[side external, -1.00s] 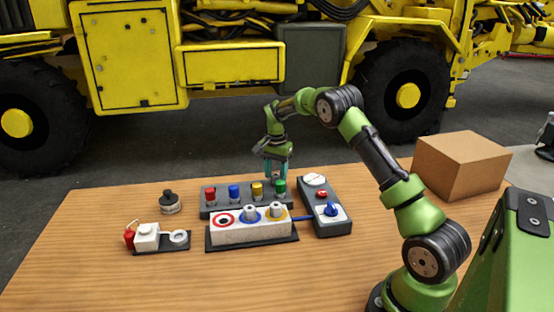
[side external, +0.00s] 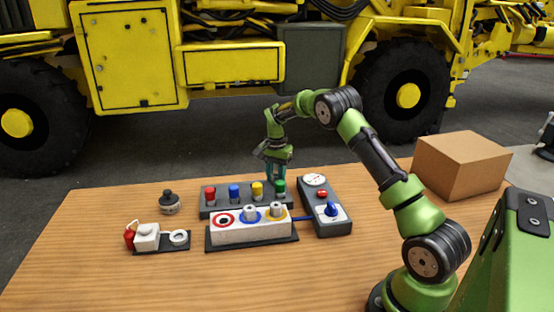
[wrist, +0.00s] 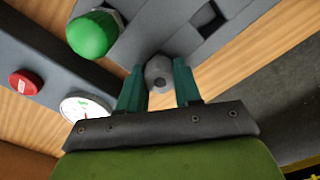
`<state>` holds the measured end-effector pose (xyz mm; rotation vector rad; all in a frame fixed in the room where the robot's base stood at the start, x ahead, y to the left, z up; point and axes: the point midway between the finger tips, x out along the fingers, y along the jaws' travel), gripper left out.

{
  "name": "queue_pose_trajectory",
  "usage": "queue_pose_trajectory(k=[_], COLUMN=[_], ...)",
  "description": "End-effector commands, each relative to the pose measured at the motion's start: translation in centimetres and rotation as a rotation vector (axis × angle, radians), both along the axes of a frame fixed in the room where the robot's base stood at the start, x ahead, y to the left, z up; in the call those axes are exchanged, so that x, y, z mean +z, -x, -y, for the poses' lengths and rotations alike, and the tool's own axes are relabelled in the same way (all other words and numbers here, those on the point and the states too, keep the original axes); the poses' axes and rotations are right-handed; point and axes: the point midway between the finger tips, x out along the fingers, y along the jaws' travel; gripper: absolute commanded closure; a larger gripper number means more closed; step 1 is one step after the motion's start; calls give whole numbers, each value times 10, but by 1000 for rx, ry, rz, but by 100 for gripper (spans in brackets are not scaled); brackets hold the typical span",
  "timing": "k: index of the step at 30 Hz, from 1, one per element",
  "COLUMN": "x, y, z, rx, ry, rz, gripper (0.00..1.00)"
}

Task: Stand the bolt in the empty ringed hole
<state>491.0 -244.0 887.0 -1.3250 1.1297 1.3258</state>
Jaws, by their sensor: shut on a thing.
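My gripper (side external: 276,172) is at the back of the grey rack, close to the green-capped piece. In the wrist view, my gripper (wrist: 158,88) has its teal fingers closed around a grey bolt (wrist: 157,72), seen from above. The bolt is hidden in the side view. The white block (side external: 250,233) stands in front of the rack and carries three ringed holes. The red-ringed hole (side external: 224,219) at its left is empty. Grey bolts stand in the blue-ringed hole (side external: 250,212) and the yellow-ringed hole (side external: 276,209).
The grey rack (side external: 222,210) holds red, blue, yellow and green-capped pieces; the green cap (wrist: 92,34) is near my fingers. A control box (side external: 328,215) with gauge and knob stands at right. A small white fixture (side external: 148,237) and black knob (side external: 169,203) lie left. A carton (side external: 462,165) stands right.

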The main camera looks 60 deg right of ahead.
Motion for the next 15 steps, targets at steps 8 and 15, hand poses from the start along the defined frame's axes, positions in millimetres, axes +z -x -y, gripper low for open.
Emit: queue_pose_trajectory(k=[8,15], x=[20,39], y=[-1,-1], z=[0,1], rx=[0,0], ry=[1,2], rz=[4,3], gripper=[96,96])
